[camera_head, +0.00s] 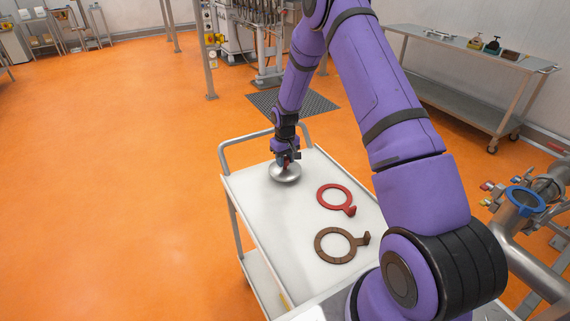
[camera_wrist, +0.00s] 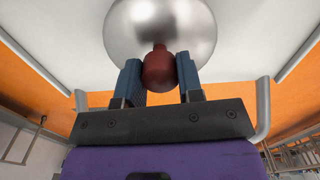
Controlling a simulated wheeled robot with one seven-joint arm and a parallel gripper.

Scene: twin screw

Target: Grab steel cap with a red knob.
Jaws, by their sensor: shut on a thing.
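The steel cap (camera_head: 285,176) is a round, shiny dome on the white top of the cart (camera_head: 262,225), near its far end. In the wrist view the steel cap (camera_wrist: 162,22) fills the top middle. Its red knob (camera_wrist: 158,70) sits between the two blue fingers of my gripper (camera_wrist: 159,78). My gripper (camera_head: 287,160) is shut on the knob from above, and the fingers hide its sides. I cannot tell whether the cap touches the cart top or is slightly off it.
A red ring with a tab (camera_head: 322,201) and a brown ring with a tab (camera_head: 322,254) lie on the cart nearer to me. The cart has a raised handle rail (camera_head: 222,152) at its far end. Metal pipes with a blue ring (camera_head: 541,203) stand at the right. Open orange floor lies left.

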